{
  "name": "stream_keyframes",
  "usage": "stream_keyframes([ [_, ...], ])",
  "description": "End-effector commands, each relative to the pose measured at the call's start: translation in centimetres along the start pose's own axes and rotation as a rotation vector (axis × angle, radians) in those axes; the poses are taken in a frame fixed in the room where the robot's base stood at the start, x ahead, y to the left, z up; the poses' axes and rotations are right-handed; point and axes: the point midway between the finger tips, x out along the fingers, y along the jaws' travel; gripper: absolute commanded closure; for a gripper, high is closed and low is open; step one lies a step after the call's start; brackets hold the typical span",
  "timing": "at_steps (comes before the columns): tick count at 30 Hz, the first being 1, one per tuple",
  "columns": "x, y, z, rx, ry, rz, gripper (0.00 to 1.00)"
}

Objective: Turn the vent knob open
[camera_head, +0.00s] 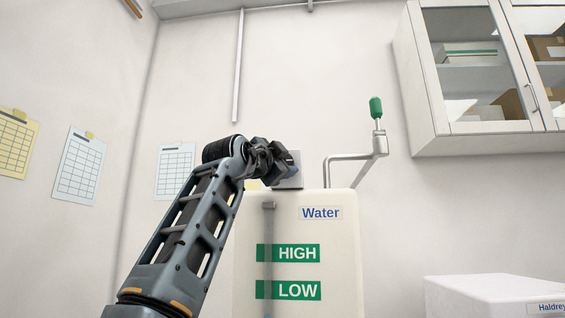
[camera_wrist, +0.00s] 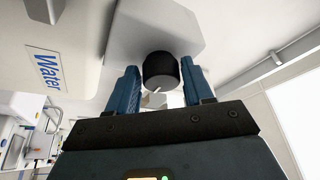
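The vent knob (camera_wrist: 161,72) is a black round knob with a white pointer mark, set on a light grey plate (camera_wrist: 148,28) in the wrist view. My gripper (camera_wrist: 160,68) is open, with its blue fingers on either side of the knob. A gap shows between each finger and the knob, so I see no grip on it. In the head view my gripper (camera_head: 284,168) is in front of the grey plate (camera_head: 293,158) above the white water tank (camera_head: 342,270). There, my arm and gripper hide the knob.
A metal crank with a green handle (camera_head: 376,107) rises at the tank's right. A white box (camera_head: 480,292) stands at the lower right, under a glass-fronted wall cabinet (camera_head: 430,130). Paper charts (camera_head: 78,165) hang on the left walls.

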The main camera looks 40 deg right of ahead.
Motion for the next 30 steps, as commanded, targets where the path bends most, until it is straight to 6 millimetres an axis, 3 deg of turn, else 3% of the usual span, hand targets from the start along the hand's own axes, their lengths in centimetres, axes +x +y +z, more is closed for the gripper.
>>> stream_keyframes([
  [5,0.0,0.0,-0.1,0.0,0.002,-0.001,0.32],
  [14,-0.3,0.0,-0.1,0.0,0.003,-0.002,0.31],
  [30,-7.5,0.0,0.1,-0.001,0.002,-0.003,0.31],
])
